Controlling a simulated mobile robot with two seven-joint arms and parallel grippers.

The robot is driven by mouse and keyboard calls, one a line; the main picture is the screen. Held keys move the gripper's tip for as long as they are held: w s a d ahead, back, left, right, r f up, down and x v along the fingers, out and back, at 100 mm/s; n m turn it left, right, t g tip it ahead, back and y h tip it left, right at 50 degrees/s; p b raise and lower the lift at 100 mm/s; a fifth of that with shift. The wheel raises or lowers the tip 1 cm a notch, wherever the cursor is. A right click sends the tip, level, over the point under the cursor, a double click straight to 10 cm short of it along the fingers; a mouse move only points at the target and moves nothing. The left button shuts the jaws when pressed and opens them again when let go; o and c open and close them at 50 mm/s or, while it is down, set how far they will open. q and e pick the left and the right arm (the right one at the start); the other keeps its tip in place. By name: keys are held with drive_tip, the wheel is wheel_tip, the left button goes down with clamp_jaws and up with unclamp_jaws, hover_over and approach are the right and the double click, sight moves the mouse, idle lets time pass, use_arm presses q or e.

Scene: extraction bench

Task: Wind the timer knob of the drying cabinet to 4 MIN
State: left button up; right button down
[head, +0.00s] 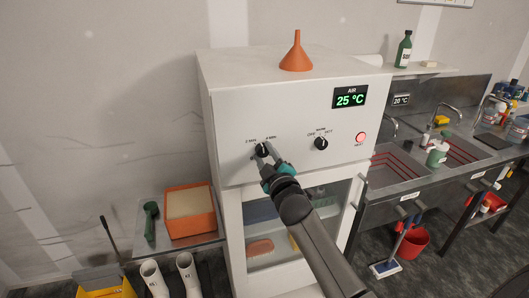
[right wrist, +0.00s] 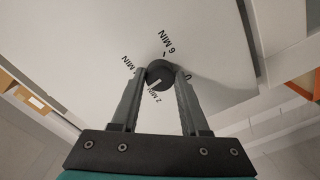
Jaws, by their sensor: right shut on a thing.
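The drying cabinet (head: 240,100) is a white box with a glass door. Its black timer knob (head: 262,149) is on the left of the front panel, with 2 MIN and 4 MIN printed above it. My right gripper (right wrist: 160,80) is shut on the timer knob (right wrist: 160,72), one finger on each side. In the right wrist view the knob's white mark points at or near 2 MIN. The 6 MIN label shows there too; the left label is partly covered, with only MIN readable. My left gripper is not in view.
A second black knob (head: 321,143), a lit red button (head: 361,138) and a display (head: 350,97) reading 25 °C are right of the timer. An orange funnel (head: 297,54) stands on top. An orange box (head: 190,211) is at the left, sinks at the right.

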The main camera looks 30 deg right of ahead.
drive_tip(key=m+p, duration=0.1)
drive_tip(key=m, duration=0.3)
drive_tip(key=shift+r+m, duration=0.1)
drive_tip(key=shift+m, duration=1.1)
drive_tip(key=shift+c, duration=2)
unclamp_jaws()
